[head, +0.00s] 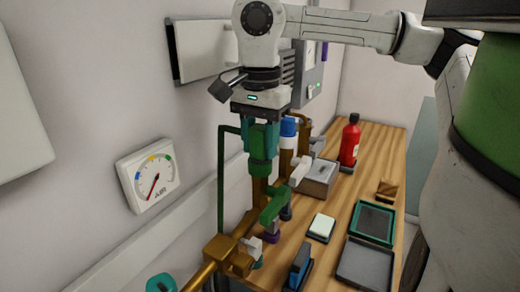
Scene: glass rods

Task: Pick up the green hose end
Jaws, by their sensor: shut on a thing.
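The green hose end (262,146) is a dark green fitting that hangs upright below my gripper (261,120). My gripper points down and is shut on the upper part of this fitting. The fingertips are hard to tell apart from the fitting in the head view. A thin green hose (221,180) runs left from near the gripper and then straight down beside the wall. The lower end of the fitting is in front of or on a brass pipe (259,190); I cannot tell whether they touch.
Brass pipework with a green lever (274,206) stands below. A blue-topped fitting (288,127) and a white handle (300,171) are close on the right. A grey box (318,180), red bottle (350,142) and green-rimmed tray (359,238) are on the wooden bench. A gauge (150,180) hangs left.

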